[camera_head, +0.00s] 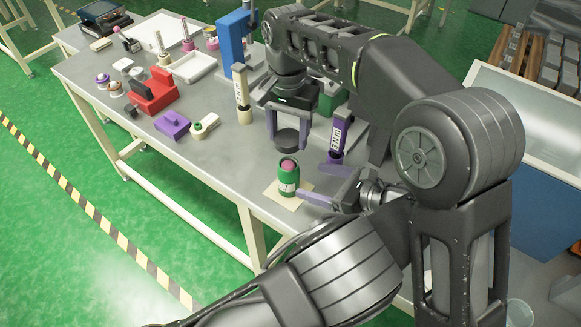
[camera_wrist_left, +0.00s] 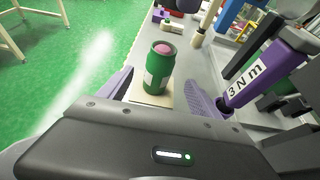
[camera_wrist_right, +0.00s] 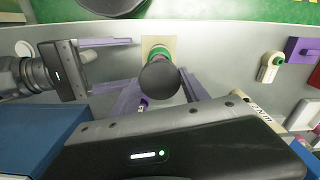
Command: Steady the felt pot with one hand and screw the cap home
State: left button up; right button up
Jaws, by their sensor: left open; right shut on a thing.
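The green felt pot (camera_head: 288,180), with a pink top inside its rim, stands upright on a cream mat (camera_head: 270,188). It also shows in the left wrist view (camera_wrist_left: 160,70). My left gripper (camera_head: 311,182) is open to the right of the pot. Its fingers point at the pot, one to each side, and the tips look just short of it in the right wrist view. My right gripper (camera_head: 288,137) is shut on the dark round cap (camera_head: 287,139), held above the pot and apart from it. In the right wrist view the cap (camera_wrist_right: 160,81) partly hides the pot.
A purple tool marked 3 N m (camera_head: 337,138) stands close to my left gripper. A cream tool (camera_head: 243,102) stands behind the pot to the left. A purple block (camera_head: 172,124) and red block (camera_head: 152,92) lie farther left. The table front left of the pot is clear.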

aim_at(280, 173)
pick_arm(q)
jog(key=shift+f, duration=0.1)
jog(key=x, duration=1.2)
jog(key=shift+c, duration=0.4)
grip_shut()
dwell(0.5)
